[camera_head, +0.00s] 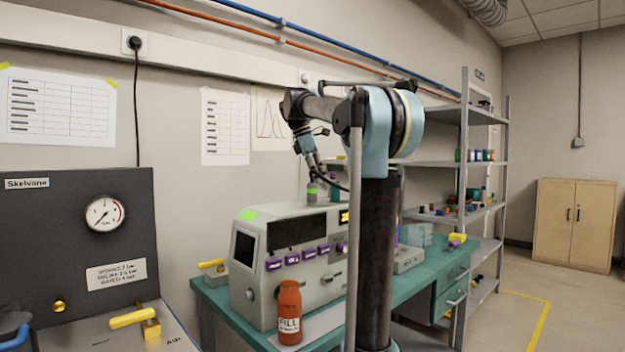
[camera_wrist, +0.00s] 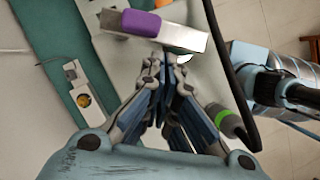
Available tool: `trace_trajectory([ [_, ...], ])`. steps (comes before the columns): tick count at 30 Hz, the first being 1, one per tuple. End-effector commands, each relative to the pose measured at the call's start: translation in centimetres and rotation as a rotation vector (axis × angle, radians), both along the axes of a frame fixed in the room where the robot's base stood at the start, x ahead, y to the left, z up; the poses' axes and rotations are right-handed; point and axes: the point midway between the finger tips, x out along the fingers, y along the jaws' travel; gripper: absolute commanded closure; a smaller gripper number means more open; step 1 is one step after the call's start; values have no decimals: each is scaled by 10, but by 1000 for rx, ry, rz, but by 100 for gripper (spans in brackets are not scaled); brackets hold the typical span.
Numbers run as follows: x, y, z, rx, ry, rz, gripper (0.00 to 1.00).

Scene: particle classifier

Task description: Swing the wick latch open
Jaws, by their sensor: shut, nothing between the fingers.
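My gripper (camera_head: 316,168) is above the back of the grey benchtop machine (camera_head: 300,252), pointing down. In the wrist view, my gripper (camera_wrist: 174,62) is shut and empty. Its fingertips are close to a pale metal bar (camera_wrist: 112,22) with a purple block (camera_wrist: 142,23) on it; I cannot tell whether they touch. No part is clearly labelled as the wick latch, and I cannot tell whether this bar is it. A dark cylinder with a green band (camera_wrist: 229,122) is right of the fingers; a similar green-banded one (camera_head: 312,190) stands on the machine in the head view.
The machine stands on a green bench (camera_head: 420,290), with a red FILL bottle (camera_head: 289,312) in front. A dark gauge panel (camera_head: 75,235) with a yellow-handled valve (camera_head: 135,319) is at left. A shelf rack (camera_head: 462,170) is at right. Clear floor lies right of the bench.

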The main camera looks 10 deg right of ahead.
Motion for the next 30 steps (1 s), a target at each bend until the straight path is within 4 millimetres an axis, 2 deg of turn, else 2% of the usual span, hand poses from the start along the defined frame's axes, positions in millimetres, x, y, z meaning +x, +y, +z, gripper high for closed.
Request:
trace_trajectory([
  [11, -1, -2, 0, 0, 0, 0, 100],
  [17, -7, -10, 0, 0, -1, 0, 100],
  [26, -6, -8, 0, 0, 0, 0, 100],
  [30, -6, 1, 0, 0, 1, 1, 100],
])
